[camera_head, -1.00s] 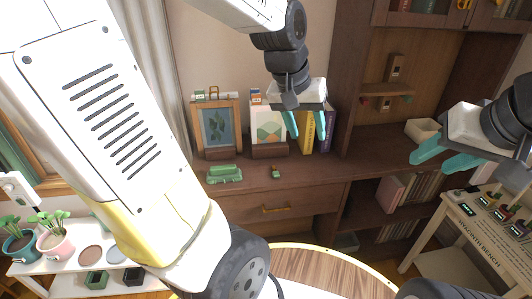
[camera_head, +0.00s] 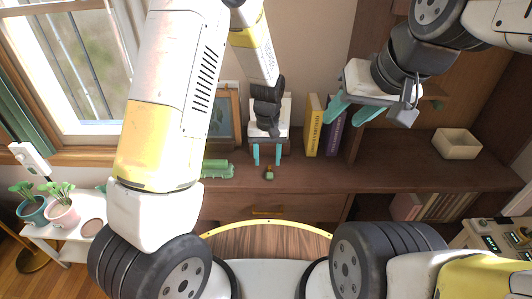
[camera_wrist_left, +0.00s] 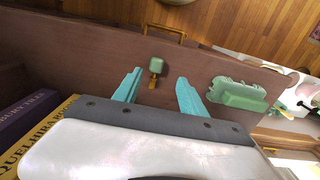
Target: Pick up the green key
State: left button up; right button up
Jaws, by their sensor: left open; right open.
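The green key (camera_head: 269,173) lies on the wooden cabinet top near its front edge. It is small in the head view. In the left wrist view the key (camera_wrist_left: 156,65) shows a green head and a brass-coloured shaft. My left gripper (camera_head: 267,164) is open and empty, its teal fingers pointing down just behind the key. In the left wrist view the key appears between and slightly beyond the fingertips of my left gripper (camera_wrist_left: 159,76). The exact height gap cannot be told. My right gripper (camera_head: 345,116) is open and empty, higher up at the right.
A green ridged object (camera_head: 217,169) lies left of the key; it also shows in the left wrist view (camera_wrist_left: 238,94). A yellow book (camera_head: 313,126) and a purple book (camera_head: 332,136) stand behind to the right. A framed picture (camera_head: 222,118) stands behind left. A pale box (camera_head: 457,144) sits far right.

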aim_at(269, 174)
pick_arm(q)
jog(key=f, duration=0.5)
jog(key=shift+d+f, duration=0.4)
grip_shut()
